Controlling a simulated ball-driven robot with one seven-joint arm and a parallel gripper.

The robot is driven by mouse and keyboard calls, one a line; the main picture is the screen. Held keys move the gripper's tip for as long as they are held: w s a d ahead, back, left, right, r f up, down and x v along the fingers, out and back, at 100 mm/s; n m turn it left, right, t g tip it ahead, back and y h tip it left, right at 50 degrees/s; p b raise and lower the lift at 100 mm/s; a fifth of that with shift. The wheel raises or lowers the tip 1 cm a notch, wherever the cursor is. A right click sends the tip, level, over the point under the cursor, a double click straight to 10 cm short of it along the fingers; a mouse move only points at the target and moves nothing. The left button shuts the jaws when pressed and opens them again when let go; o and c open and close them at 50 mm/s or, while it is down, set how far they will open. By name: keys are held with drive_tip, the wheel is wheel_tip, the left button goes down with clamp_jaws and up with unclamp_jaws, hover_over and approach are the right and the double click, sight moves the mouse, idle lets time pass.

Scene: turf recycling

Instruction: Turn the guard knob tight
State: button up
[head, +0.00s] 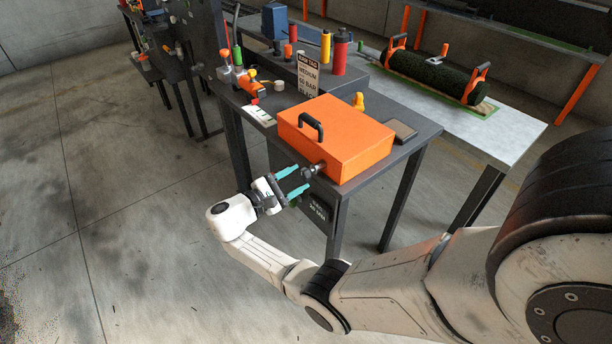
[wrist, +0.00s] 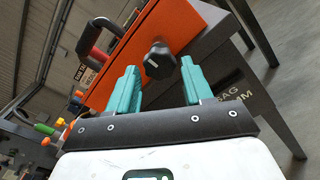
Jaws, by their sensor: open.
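The guard is an orange box (head: 338,132) with a black handle (head: 311,126) on a dark bench. The guard knob (head: 314,170) is on the box's near side, low down; in the wrist view it is a black lobed knob (wrist: 160,60) with a pale mark. My gripper (head: 300,181) has teal fingers and is open, pointing at the knob. In the wrist view my gripper (wrist: 157,82) has a finger on either side of the line to the knob, which lies just beyond the fingertips. I see no clear contact.
A sign (head: 308,75), a red bottle (head: 340,52) and coloured valve fittings (head: 235,75) stand behind and left of the box. A turf roll (head: 428,75) lies on the pale table behind. Floor at left is clear.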

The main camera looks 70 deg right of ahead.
drive_tip(key=shift+b+v, duration=0.45)
drive_tip(key=shift+v, duration=2.3)
drive_tip(key=s+a+f+m+t+y, duration=0.3)
drive_tip(key=s+a+f+t+y, duration=0.2)
drive_tip(key=s+a+f+y, duration=0.45)
drive_tip(key=s+a+m+t+y, duration=0.1)
drive_tip(key=s+a+t+y, duration=0.4)
drive_tip(key=a, duration=0.8)
drive_tip(key=s, duration=0.2)
drive_tip(key=shift+s+a+r+m+y, duration=0.3)
drive_tip(key=shift+s+a+r+y, duration=0.05)
drive_tip(key=shift+a+r, duration=0.05)
